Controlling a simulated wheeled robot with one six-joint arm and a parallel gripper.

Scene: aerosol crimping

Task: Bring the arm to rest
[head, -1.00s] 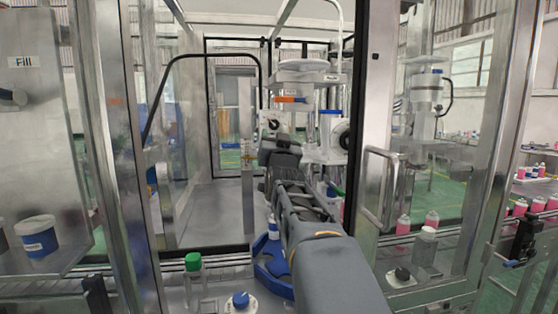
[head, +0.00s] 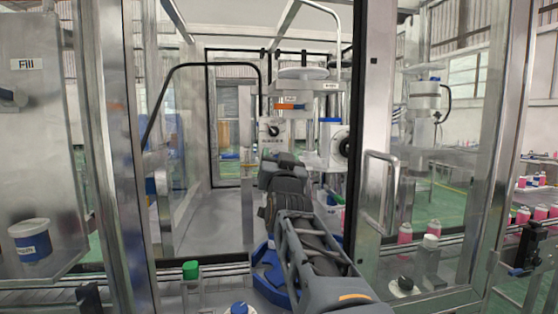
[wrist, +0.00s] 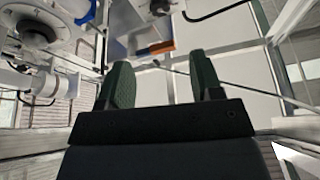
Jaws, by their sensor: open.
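My arm (head: 310,245) reaches forward through the machine's open doorway, over the blue star-shaped holder. Its wrist end (head: 283,175) is inside the enclosure, and the fingertips cannot be made out in the head view. In the wrist view my gripper (wrist: 163,85) shows two dark green fingers set wide apart. Nothing is between them. The wrist camera looks up toward the machine's upper parts and the ceiling.
The blue star-shaped holder (head: 268,278) lies under my arm. A green-capped part (head: 191,270) and a blue knob (head: 240,308) stand at the front. The door frame with its handle (head: 380,190) is close on the right. A crimping head unit (head: 303,75) hangs behind.

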